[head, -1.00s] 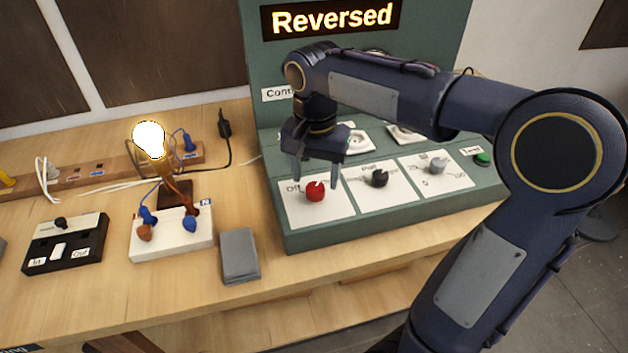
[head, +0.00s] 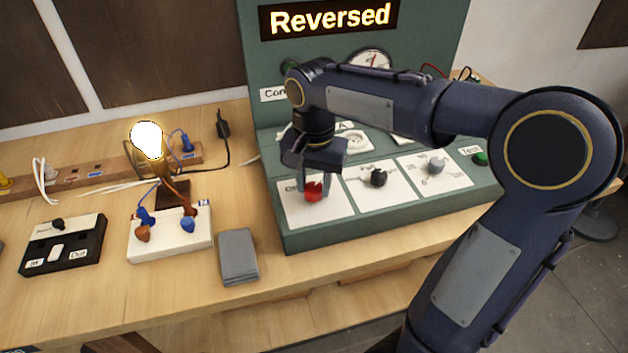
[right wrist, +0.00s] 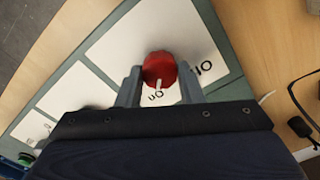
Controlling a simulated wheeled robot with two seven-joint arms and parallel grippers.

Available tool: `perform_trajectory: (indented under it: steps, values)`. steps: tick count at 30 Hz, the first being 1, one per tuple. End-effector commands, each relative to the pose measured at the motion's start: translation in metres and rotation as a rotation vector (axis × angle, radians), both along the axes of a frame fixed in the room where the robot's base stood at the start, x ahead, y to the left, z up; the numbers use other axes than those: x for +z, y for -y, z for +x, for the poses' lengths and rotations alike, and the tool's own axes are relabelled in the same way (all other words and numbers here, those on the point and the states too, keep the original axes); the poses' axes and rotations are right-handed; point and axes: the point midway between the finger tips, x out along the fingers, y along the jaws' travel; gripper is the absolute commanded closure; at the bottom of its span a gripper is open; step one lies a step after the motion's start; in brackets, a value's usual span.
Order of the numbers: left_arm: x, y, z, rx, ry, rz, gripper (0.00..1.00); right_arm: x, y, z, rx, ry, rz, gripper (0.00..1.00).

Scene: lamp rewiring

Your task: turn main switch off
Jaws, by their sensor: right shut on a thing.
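The red main switch knob (head: 313,191) sits on a white plate at the left of the green panel's sloped front. My right gripper (head: 314,188) reaches down over it, with its fingers on either side of the knob. In the right wrist view the red knob (right wrist: 159,69) is between the two fingertips (right wrist: 158,78), and the gripper is shut on it. The knob's white mark points toward the "On" label (right wrist: 155,96); the "Off" label is partly visible beside it. The lamp bulb (head: 147,140) glows bright. My left gripper is not in view.
A black knob (head: 378,177) and a grey knob (head: 436,167) sit to the right on the green panel (head: 300,240). A display (head: 330,18) reads "Reversed". A white terminal block (head: 170,241), a grey block (head: 238,257) and a black box (head: 64,245) lie left on the table.

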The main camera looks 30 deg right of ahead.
Motion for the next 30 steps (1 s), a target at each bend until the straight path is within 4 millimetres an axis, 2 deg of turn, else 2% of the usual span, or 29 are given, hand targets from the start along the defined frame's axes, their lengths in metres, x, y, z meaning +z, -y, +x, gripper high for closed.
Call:
perform_trajectory:
  steps: [11, 30]
  values:
    - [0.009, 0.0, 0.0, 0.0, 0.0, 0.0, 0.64, 0.002, 0.0, 0.0, 0.142, -0.001, -0.001, 0.89]
    - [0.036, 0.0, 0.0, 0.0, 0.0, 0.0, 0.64, 0.002, 0.0, 0.0, 0.732, 0.0, -0.001, 0.89]
